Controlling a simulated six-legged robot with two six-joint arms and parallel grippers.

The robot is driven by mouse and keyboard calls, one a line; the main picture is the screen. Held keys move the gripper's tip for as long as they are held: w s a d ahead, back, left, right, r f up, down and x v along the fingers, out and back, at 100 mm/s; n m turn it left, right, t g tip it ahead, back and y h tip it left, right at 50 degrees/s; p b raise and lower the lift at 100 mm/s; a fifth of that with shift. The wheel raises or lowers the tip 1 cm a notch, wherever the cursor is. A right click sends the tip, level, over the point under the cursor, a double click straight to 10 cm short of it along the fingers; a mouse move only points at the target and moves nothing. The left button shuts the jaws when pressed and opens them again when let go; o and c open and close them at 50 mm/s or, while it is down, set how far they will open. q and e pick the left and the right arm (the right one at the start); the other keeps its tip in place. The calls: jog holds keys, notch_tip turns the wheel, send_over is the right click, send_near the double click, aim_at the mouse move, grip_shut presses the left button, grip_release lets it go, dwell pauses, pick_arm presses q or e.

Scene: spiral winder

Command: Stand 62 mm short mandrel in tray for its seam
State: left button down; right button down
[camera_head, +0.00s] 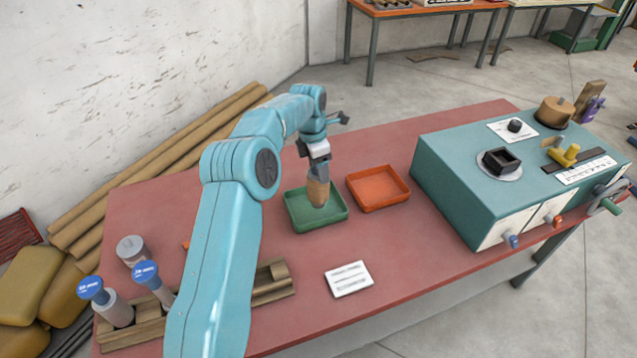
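My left gripper (319,170) points down over the green tray (299,221) and is shut on the top of a tan-brown cylinder. This cylinder, seemingly the short mandrel (318,192), is upright with its lower end inside the green tray's outline. I cannot tell whether its base touches the tray floor. Its size marking is not visible. An orange tray (378,187) sits empty just to the right of the green one. My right gripper is not in view.
Blue-capped mandrels (148,274) and a grey cylinder (131,250) stand by a wooden rack (270,284) at the left. A white card (348,279) lies at the front. The teal winder (455,190) fills the right. The red table between is clear.

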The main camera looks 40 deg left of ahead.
pick_arm(q)
notch_tip(320, 180, down, 5)
jog(key=shift+f+p, duration=0.1)
jog(key=shift+p, duration=0.4)
jog(key=shift+f, duration=0.2)
jog(key=shift+f, duration=0.2)
jog(key=shift+c, duration=0.9)
grip_release()
